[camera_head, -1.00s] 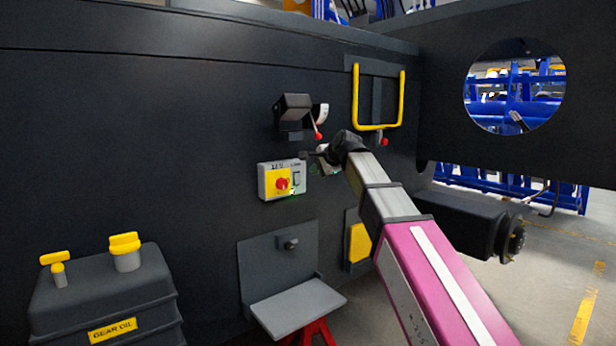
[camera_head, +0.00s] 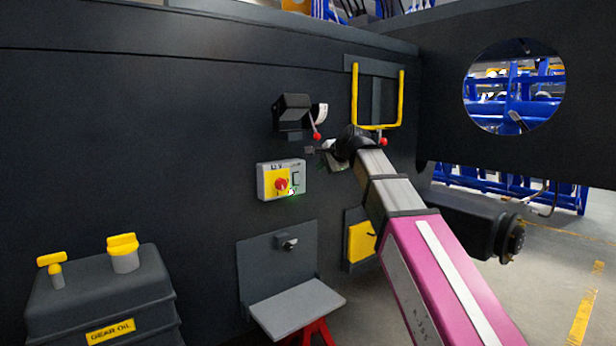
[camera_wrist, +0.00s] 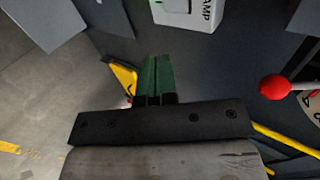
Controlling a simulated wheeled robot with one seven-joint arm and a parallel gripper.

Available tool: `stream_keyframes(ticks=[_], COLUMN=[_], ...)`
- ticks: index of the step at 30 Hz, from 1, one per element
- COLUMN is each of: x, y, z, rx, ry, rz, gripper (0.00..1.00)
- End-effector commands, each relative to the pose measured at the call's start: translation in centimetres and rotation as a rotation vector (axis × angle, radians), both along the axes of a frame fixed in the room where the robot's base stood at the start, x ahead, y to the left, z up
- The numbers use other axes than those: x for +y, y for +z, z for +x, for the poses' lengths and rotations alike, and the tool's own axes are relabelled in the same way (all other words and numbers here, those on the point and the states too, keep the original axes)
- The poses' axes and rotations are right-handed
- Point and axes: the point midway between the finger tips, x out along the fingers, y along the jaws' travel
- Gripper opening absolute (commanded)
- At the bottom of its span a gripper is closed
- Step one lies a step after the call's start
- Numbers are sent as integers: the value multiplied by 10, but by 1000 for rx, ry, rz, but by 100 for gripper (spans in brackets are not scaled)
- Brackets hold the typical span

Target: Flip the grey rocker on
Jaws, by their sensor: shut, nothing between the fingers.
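The light grey control box (camera_head: 281,180) is on the dark chassis wall, with a red knob (camera_head: 281,184) on a yellow plate. The small rocker (camera_head: 296,179) is at the box's right side, with green around it; its tilt is too small to tell. My gripper (camera_head: 310,150) is above and right of the box, apart from it. In the wrist view my green fingers (camera_wrist: 157,78) are shut together and empty. The edge of the lettered box (camera_wrist: 188,14) shows at the top there; the rocker is not clear in that view.
A red-tipped lever (camera_head: 316,136) hangs just above my gripper; its red ball (camera_wrist: 273,87) is at the right in the wrist view. A yellow handle (camera_head: 378,126) is up and right. A grey shelf (camera_head: 297,306) and gear oil tank (camera_head: 104,295) stand below.

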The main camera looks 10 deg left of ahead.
Motion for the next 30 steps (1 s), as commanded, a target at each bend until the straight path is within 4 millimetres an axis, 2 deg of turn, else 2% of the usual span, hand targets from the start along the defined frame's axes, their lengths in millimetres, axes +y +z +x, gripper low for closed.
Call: stream_keyframes(ticks=[6, 17, 23, 30], x=[-2, -2, 10, 37], y=[-9, -9, -19, -44], z=[-9, -8, 1, 25], rx=[-1, -1, 1, 2], ry=[1, 1, 2, 2], rz=[-1, -1, -1, 0], gripper=[0, 0, 0, 0])
